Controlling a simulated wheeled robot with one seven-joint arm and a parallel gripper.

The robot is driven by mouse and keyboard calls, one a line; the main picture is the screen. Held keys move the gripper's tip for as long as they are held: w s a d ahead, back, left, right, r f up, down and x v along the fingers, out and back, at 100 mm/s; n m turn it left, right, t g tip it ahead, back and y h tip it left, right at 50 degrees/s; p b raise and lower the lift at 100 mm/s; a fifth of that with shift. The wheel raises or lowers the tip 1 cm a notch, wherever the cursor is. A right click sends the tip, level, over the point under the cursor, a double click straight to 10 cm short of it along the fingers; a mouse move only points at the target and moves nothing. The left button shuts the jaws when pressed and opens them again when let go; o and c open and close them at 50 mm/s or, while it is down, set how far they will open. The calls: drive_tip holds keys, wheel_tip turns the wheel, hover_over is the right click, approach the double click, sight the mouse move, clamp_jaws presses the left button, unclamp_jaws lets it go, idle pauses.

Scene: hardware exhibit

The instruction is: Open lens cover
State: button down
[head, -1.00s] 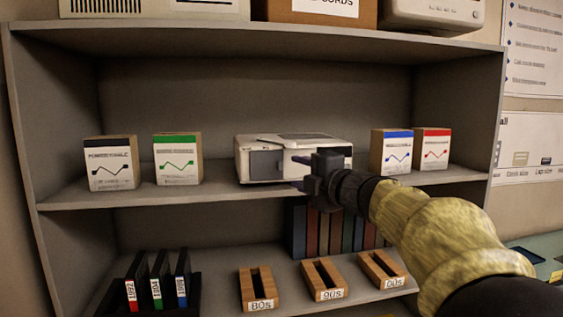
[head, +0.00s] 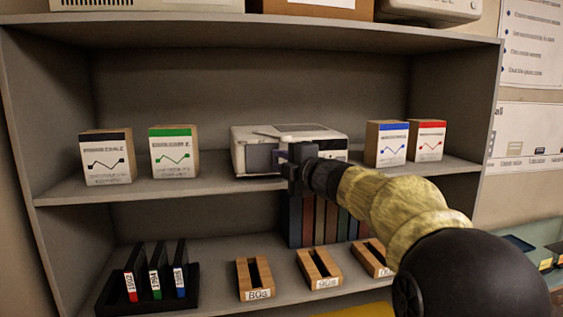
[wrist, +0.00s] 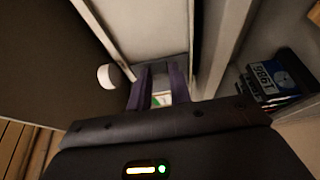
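A white boxy device (head: 325,134) stands on the middle shelf, with a grey panel (head: 262,158) on the left of its front, perhaps the lens cover. My gripper (head: 290,172) is in front of the device, right of that panel, and hides part of the front. In the wrist view, the two dark purplish fingers (wrist: 161,92) stand apart, with a grey surface beyond them and a small white and green patch between. I cannot tell whether the fingers touch the device. No held object shows.
White-and-tan boxes with green (head: 174,152) and blue (head: 386,144) stripes flank the device, beside black- and red-striped ones. The lower shelf holds wooden slotted blocks (head: 318,268), a black rack (head: 186,293) and dark book spines (head: 307,222). A white round knob (wrist: 110,76) shows in the wrist view.

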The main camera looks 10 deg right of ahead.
drive_tip(key=d+p, duration=0.1)
drive_tip(key=d, duration=0.6)
drive_tip(key=shift+d, duration=0.15)
drive_tip(key=c, duration=1.3)
unclamp_jaws()
drive_tip(key=b+v, duration=0.6)
drive_tip(key=v, duration=1.1)
drive_tip(key=shift+s+d+f+b, duration=0.1)
drive_tip(key=shift+s+d+b, duration=0.05)
drive_tip(key=shift+s+b, duration=0.15)
drive_tip(key=shift+w, duration=0.1)
